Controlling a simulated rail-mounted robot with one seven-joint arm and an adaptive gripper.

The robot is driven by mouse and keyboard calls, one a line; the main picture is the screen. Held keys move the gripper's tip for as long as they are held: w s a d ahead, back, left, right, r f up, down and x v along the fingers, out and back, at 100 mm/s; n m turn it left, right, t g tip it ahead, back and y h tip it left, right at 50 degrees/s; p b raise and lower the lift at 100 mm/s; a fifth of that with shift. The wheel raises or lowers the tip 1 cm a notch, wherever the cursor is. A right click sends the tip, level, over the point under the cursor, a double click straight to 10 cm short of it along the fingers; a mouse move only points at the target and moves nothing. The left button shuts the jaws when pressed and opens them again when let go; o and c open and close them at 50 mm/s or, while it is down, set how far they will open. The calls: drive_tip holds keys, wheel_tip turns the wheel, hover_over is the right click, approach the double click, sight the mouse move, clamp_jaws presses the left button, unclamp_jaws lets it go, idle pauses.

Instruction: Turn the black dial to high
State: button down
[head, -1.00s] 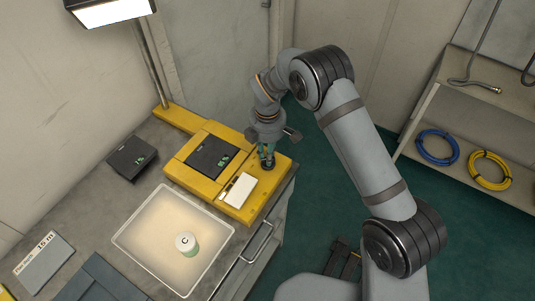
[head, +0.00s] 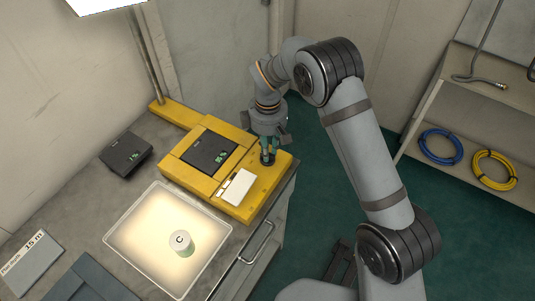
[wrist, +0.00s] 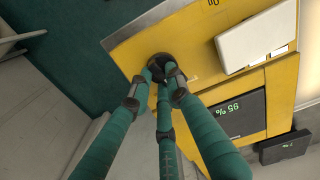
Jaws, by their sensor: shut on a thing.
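The black dial (head: 267,158) sits on the right end of the yellow panel (head: 252,206). In the wrist view the dial (wrist: 160,62) is partly hidden by my fingers, and I cannot read its setting. My gripper (head: 268,151) points down over the dial, and its green fingers are shut around it. In the wrist view the fingertips (wrist: 163,74) touch the dial's sides. A dark display on the panel (wrist: 236,112) reads a green "95 %".
A white plate (head: 237,186) lies on the panel beside the dial. A lit tray (head: 120,238) holds a white cylinder marked C (head: 181,242). A small black box (head: 126,153) stands behind. A shelf with blue (head: 441,147) and yellow (head: 495,170) hoses stands right.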

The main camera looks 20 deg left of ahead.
drive_tip(key=m+b, duration=0.2)
drive_tip(key=m, duration=0.1)
drive_tip(key=m+b, duration=0.2)
drive_tip(key=m, duration=0.1)
drive_tip(key=shift+d+f+m, duration=0.15)
drive_tip(key=shift+m, duration=0.15)
drive_tip(key=m+b, duration=0.3)
drive_tip(key=m, duration=0.2)
drive_tip(key=shift+s+d, duration=0.1)
drive_tip(key=shift+s, duration=0.05)
drive_tip(key=shift+m, duration=0.3)
drive_tip(key=c, duration=1.7)
unclamp_jaws()
drive_tip(key=shift+o, duration=0.3)
drive_tip(key=shift+r, duration=0.2)
wheel_tip(320, 180, up, 12)
